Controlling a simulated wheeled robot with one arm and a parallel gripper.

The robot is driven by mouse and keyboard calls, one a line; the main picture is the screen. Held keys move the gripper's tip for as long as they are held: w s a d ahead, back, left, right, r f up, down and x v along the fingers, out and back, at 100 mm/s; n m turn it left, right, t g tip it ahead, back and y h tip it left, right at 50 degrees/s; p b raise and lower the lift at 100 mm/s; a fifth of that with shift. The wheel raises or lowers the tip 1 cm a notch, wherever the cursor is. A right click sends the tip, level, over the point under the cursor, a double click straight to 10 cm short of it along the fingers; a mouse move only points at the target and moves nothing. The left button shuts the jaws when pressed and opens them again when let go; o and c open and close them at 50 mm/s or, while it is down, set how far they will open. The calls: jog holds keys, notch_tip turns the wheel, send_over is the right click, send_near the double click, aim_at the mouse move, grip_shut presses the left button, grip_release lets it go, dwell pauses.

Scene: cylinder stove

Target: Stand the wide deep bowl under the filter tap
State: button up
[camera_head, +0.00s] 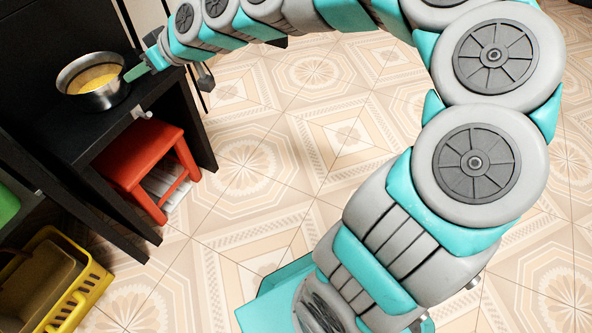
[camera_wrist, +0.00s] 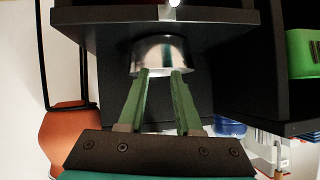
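A shiny metal bowl (camera_head: 97,85) with a yellowish inside stands upright on a black surface at the upper left of the head view. In the wrist view the bowl (camera_wrist: 160,50) appears upside down, with its rim toward my gripper. My gripper (camera_head: 138,73) is at the bowl's right side, close to the rim. In the wrist view the two green fingers (camera_wrist: 160,72) are apart, with a gap narrower than the bowl. Their tips overlap the rim; I cannot tell whether they touch it. No filter tap can be made out in either view.
The black unit (camera_head: 60,125) holds the bowl near its front edge. A red stool (camera_head: 140,165) stands beneath it. A yellow basket (camera_head: 95,285) is at the lower left. A green object (camera_head: 8,205) sits at the left edge. The tiled floor (camera_head: 260,170) between is clear.

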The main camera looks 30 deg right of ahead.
jog(key=s+d+f+m+g+h, duration=0.2)
jog(key=s+d, duration=0.3)
jog(key=s, duration=0.7)
jog(key=s+d+f+m+g+h, duration=0.2)
jog(key=s+d+f+g+h, duration=0.1)
jog(key=s, duration=1)
jog(key=s+d+f+m+g+h, duration=0.2)
jog(key=s+d+f+g, duration=0.3)
jog(key=s, duration=0.8)
jog(key=shift+d+f+m+h, duration=0.4)
jog(key=shift+d+h, duration=0.1)
jog(key=shift+d, duration=0.65)
